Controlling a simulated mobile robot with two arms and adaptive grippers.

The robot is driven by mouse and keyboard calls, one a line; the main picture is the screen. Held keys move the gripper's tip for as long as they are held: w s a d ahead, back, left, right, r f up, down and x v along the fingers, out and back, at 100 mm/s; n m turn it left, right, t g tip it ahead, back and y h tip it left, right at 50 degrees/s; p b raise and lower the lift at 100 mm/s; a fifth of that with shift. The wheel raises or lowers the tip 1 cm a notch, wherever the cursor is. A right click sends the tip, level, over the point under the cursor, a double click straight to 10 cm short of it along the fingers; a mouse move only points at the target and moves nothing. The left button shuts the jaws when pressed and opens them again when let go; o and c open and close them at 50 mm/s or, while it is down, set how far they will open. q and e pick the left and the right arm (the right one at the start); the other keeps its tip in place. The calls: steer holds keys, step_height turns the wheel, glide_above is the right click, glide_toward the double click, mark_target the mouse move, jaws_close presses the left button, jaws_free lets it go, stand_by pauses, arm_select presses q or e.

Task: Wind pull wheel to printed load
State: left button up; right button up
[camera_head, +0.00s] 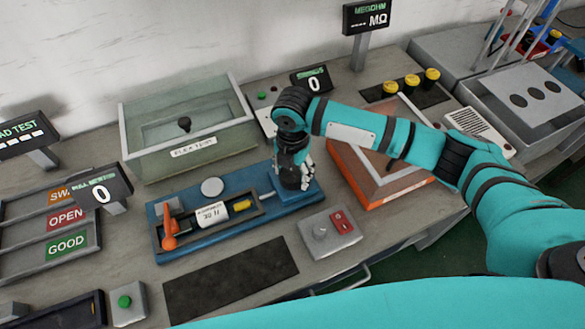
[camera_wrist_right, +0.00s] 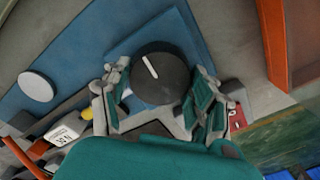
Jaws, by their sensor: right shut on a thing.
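The pull wheel (camera_wrist_right: 165,82) is a dark round knob with a white line on top. It stands on the right end of the blue fixture (camera_head: 163,243). My right gripper (camera_head: 294,183) is over that end and mostly hides the wheel in the head view. In the right wrist view my right gripper (camera_wrist_right: 160,92) has a finger on each side of the wheel, shut on it. The pull display (camera_head: 101,194) reads 0. My left gripper is out of view.
An orange clamp handle (camera_head: 169,236) stands at the fixture's left end. A grey box with a red switch (camera_head: 342,223) is close to the right. A clear-lidded box (camera_head: 185,125) stands behind, and an orange-sided tray (camera_head: 400,190) lies right, under my right arm. A dark mat (camera_head: 230,282) is empty in front.

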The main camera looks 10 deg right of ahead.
mark_target(292, 172)
steer(key=m+p, duration=0.7)
steer(key=p, duration=0.1)
steer(key=shift+r+m, duration=0.25)
steer(key=shift+m, duration=0.05)
steer(key=m+p, duration=0.7)
steer(key=m, duration=0.1)
steer(key=shift+f, duration=0.2)
steer(key=shift+m, duration=0.4)
steer(key=o, duration=1.2)
step_height(292, 172, up, 12)
steer(key=shift+f, duration=0.1)
